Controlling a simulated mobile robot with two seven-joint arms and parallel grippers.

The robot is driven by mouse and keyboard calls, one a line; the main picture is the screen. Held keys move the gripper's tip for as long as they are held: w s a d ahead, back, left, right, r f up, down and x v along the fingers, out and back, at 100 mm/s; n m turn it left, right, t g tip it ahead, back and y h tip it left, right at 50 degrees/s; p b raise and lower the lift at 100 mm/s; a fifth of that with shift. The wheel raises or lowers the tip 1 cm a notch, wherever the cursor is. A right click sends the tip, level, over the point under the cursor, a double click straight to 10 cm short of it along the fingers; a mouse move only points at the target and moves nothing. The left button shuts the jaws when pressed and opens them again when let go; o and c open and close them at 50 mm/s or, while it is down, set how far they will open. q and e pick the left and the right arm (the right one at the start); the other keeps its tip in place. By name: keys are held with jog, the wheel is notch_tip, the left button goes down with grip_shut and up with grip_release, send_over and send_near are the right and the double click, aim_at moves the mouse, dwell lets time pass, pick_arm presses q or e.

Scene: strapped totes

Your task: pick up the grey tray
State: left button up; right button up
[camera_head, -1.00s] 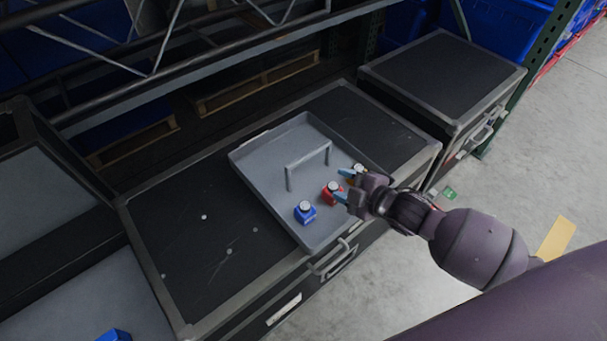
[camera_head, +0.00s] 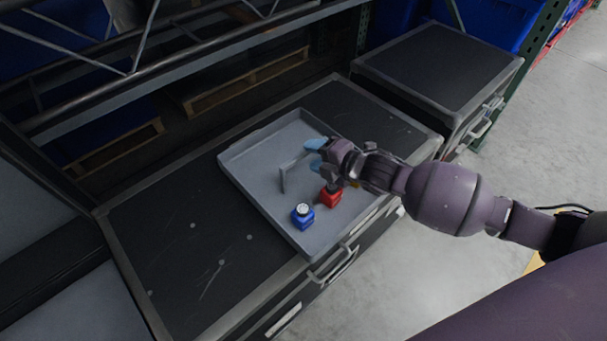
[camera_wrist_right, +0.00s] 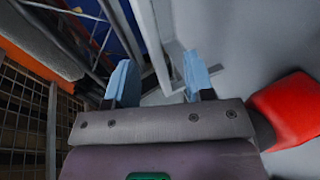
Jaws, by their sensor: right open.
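The grey tray (camera_head: 246,163) lies flat on the black case, with a raised grey handle (camera_head: 284,180) across its middle. A blue bottle (camera_head: 303,216) and a red bottle (camera_head: 331,196) stand in its front part. My right gripper (camera_head: 315,156) is open, with light blue fingertips over the tray beside the handle, hiding the handle's right part. In the right wrist view the open fingers (camera_wrist_right: 160,82) point toward a grey bar, which shows between them; contact cannot be told. The red bottle (camera_wrist_right: 288,110) shows close to the gripper's right side there. My left gripper is not in view.
The tray rests on a black case (camera_head: 185,250) with metal edges. A second black case (camera_head: 440,70) stands at the back right. Metal rack beams (camera_head: 180,75) run behind. The case top left of the tray is clear.

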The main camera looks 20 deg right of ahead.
aim_at(307, 156)
jog(key=shift+w+a+f, duration=0.2)
jog(key=shift+a, duration=0.05)
jog(key=b+x, duration=0.1)
jog(key=x, duration=0.2)
jog(key=shift+a+f, duration=0.15)
jog(key=shift+a, duration=0.1)
jog(key=shift+w+a+b, duration=0.1)
jog(key=shift+w+b, duration=0.25)
jog(key=shift+w+a, duration=0.1)
jog(key=shift+w, duration=0.1)
grip_shut()
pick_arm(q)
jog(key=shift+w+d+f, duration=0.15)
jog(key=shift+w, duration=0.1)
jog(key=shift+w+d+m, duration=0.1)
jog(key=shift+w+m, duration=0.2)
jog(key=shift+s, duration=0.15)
